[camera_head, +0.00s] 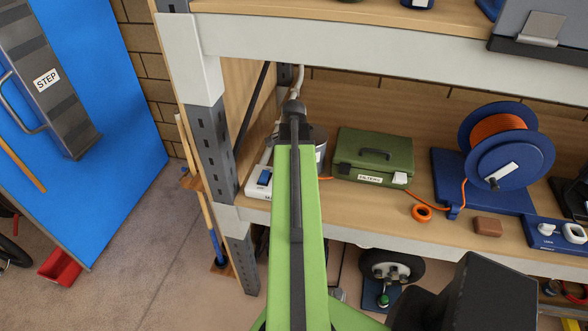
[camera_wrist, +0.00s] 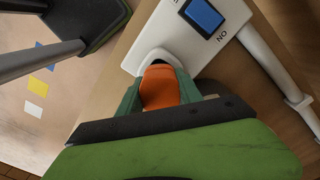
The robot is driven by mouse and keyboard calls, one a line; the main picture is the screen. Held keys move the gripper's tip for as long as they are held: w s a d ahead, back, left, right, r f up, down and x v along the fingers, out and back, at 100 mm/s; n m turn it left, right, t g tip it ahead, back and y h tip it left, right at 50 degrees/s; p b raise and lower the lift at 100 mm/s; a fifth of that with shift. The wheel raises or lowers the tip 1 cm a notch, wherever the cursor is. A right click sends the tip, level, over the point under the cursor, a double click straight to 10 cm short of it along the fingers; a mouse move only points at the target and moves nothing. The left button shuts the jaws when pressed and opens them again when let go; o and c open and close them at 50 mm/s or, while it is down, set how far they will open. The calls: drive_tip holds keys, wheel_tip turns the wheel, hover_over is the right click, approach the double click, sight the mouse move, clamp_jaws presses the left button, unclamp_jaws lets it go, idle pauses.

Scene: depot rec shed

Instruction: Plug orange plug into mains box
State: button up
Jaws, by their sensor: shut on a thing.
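The orange plug (camera_wrist: 160,87) is held between the green fingers of my gripper (camera_wrist: 162,90) in the wrist view. The plug's far end meets a round white socket collar on the mains box (camera_wrist: 150,40). How deep the plug sits in the socket cannot be told. The box is white with a blue switch (camera_wrist: 203,14) and the letters ON. In the head view the mains box (camera_head: 254,187) stands at the left end of the shelf, partly behind my arm. My gripper and the plug are hidden there by the arm.
The orange cable (camera_head: 395,193) runs along the shelf from a blue cable reel (camera_head: 508,150). A green case (camera_head: 373,156) stands right of my arm. A grey rack post (camera_head: 211,140) is close left. The upper shelf edge (camera_head: 380,51) crosses above.

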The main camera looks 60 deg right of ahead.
drive_tip(key=shift+f+b, duration=0.6)
drive_tip(key=shift+f, duration=0.05)
drive_tip(key=o, duration=1.4)
drive_tip(key=shift+o, duration=0.2)
drive_tip(key=shift+r, duration=0.1)
wheel_tip(320, 180, up, 12)
drive_tip(key=p, duration=1.2)
drive_tip(key=shift+r, duration=0.1)
